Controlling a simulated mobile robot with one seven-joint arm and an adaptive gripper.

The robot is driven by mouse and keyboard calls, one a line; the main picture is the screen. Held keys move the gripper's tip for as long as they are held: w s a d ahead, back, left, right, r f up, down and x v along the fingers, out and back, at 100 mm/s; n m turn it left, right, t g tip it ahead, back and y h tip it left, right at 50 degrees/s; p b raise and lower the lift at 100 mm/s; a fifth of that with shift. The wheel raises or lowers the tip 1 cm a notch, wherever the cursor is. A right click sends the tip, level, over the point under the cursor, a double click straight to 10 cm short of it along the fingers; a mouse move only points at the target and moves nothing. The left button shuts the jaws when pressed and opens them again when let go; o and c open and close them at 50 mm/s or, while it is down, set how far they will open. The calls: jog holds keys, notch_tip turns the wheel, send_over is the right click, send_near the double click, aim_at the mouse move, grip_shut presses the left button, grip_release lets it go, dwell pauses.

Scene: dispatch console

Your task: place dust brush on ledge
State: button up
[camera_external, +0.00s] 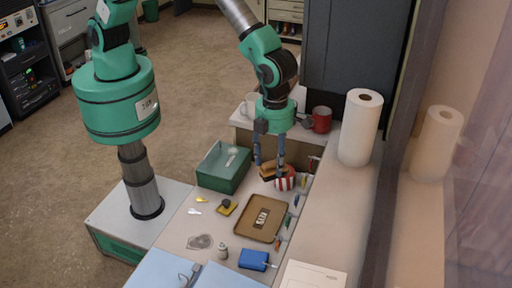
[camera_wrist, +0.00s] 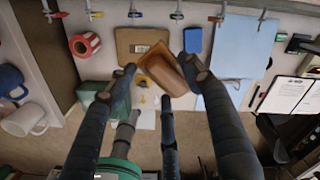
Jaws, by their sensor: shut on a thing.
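The dust brush (camera_wrist: 162,68), with a brown wooden body, is held between the fingertips of my gripper (camera_wrist: 158,70) in the wrist view. In the external view my gripper (camera_external: 269,167) points down at the far part of the desk, shut on the brush (camera_external: 268,173). A red-and-white striped roll (camera_external: 285,183) is close beside it there. The pale ledge (camera_external: 335,235) runs along the right side of the desk, with small coloured items hanging along its front. I cannot tell whether the brush touches the desk.
A green bin (camera_external: 222,167) is left of the gripper. A brown tray (camera_external: 260,218) and a blue box (camera_external: 253,260) lie nearer. A paper towel roll (camera_external: 360,127) stands on the ledge. A red mug (camera_external: 321,119) and a white mug (camera_external: 251,104) are behind. The ledge's middle looks clear.

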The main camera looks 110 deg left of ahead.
jog(key=shift+w+d+f+p, duration=0.35)
jog(key=shift+w+d, duration=0.45)
jog(key=shift+w, duration=1.75)
jog(key=shift+w+d+f+p, duration=0.15)
jog(key=shift+w+d+p, duration=0.5)
jog(key=shift+w, duration=1.9)
jog(key=shift+w+d+f+p, duration=0.2)
jog(key=shift+w+d, duration=0.8)
jog(key=shift+w, duration=1.55)
jog(key=shift+f, duration=0.1)
jog(key=shift+f+p, duration=0.35)
jog(key=shift+f, duration=1.3)
jog(key=shift+f, duration=0.15)
jog(key=o, duration=1.2)
